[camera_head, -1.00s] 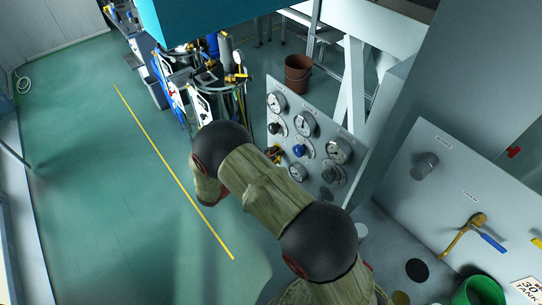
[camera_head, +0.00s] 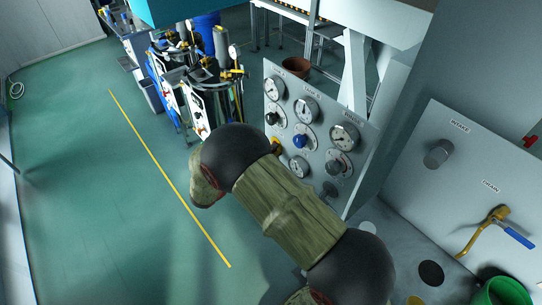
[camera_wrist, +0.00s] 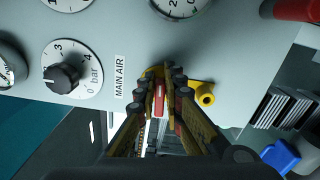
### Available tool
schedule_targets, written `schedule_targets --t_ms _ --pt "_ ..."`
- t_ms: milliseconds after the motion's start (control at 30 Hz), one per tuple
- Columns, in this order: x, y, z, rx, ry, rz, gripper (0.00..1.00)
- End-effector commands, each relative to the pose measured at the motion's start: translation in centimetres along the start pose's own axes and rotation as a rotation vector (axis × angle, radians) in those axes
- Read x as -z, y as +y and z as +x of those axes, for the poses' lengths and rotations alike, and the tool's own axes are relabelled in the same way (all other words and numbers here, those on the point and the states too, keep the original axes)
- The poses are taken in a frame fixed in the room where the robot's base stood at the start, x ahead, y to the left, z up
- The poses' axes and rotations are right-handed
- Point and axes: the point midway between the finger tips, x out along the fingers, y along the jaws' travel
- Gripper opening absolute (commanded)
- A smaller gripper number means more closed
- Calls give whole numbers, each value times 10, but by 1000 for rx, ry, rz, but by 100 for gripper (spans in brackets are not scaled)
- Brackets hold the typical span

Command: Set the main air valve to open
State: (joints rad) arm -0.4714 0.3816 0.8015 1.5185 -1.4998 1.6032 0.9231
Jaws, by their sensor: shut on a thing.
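The main air valve shows in the wrist view as a yellow fitting (camera_wrist: 205,94) on the grey panel, beside the MAIN AIR label (camera_wrist: 120,76). My gripper (camera_wrist: 160,88) reaches to the panel there. Its fingers are closed around a red piece (camera_wrist: 159,103), which looks like the valve's handle. The fingers hide most of the handle, so its angle is hard to read.
The gauge panel (camera_head: 318,128) carries several gauges and knobs, including a blue knob (camera_head: 299,141). In the wrist view a black knob (camera_wrist: 63,78) sits left of the label. On the right stands another panel with a DRAIN valve lever (camera_head: 519,237). Green floor (camera_head: 90,200) is open at left.

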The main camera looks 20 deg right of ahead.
Motion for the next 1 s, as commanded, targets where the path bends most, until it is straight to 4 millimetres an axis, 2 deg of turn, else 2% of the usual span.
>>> schedule_targets --t_ms 400,967,1000 --pt "2 1 -1 -5 1 205 0" --pt "2 1 0 -5 1 233 0" --pt "2 1 0 -5 1 233 11"
